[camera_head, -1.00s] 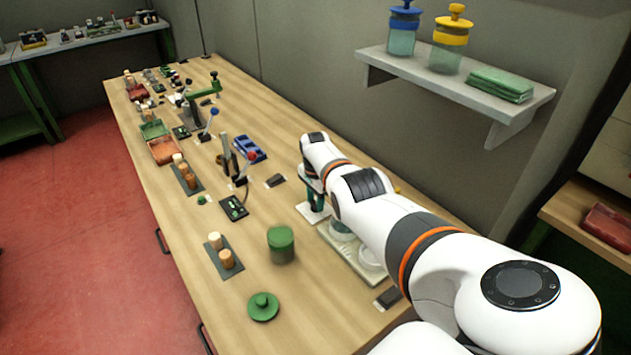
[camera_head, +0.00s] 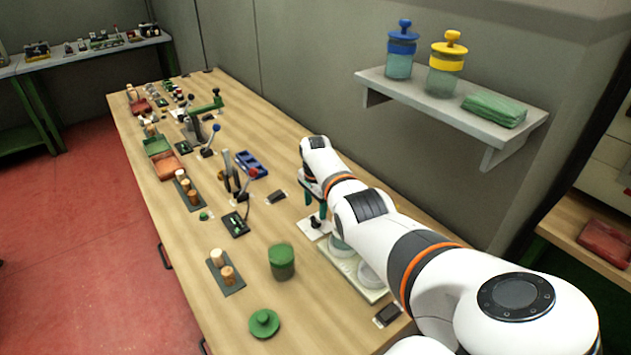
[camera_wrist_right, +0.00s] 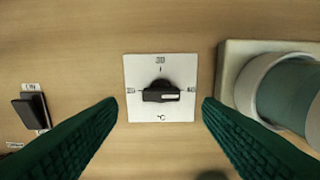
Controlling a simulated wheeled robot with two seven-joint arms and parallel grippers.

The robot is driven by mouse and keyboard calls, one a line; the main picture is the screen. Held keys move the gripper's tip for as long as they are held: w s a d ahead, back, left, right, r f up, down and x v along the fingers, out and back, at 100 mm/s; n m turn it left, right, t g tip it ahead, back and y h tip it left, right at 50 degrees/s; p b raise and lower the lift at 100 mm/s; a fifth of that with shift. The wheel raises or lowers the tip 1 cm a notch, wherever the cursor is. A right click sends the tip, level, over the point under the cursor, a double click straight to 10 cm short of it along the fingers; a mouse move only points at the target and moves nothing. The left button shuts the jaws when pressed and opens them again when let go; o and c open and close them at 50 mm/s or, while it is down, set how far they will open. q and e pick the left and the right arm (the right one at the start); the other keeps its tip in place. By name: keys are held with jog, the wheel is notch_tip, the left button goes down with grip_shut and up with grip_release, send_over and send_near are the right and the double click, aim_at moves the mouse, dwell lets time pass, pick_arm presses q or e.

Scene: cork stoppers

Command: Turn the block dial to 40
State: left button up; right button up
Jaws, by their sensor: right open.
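The block dial is a white square plate (camera_wrist_right: 160,112) with a black knob (camera_wrist_right: 162,92) in the middle. The top label reads 30; the side labels are small and hard to read. The knob lies sideways, its white mark pointing at the right-hand label. In the head view the dial plate (camera_head: 314,231) lies on the bench below my right gripper (camera_head: 316,207). In the wrist view the green fingers of my right gripper (camera_wrist_right: 160,106) are apart, one on each side of the plate, and hold nothing. My left gripper is not in view.
A pale tray (camera_head: 345,258) with round vessels stands right beside the dial. A black ON switch (camera_wrist_right: 32,111) is on the other side. A green jar (camera_head: 282,262), a green lid (camera_head: 264,323) and corks (camera_head: 222,265) on a dark plate stand nearer the front.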

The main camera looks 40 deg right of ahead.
aim_at(316, 219)
notch_tip(316, 219, up, 7)
jog(key=shift+r, duration=0.2)
dwell(0.6)
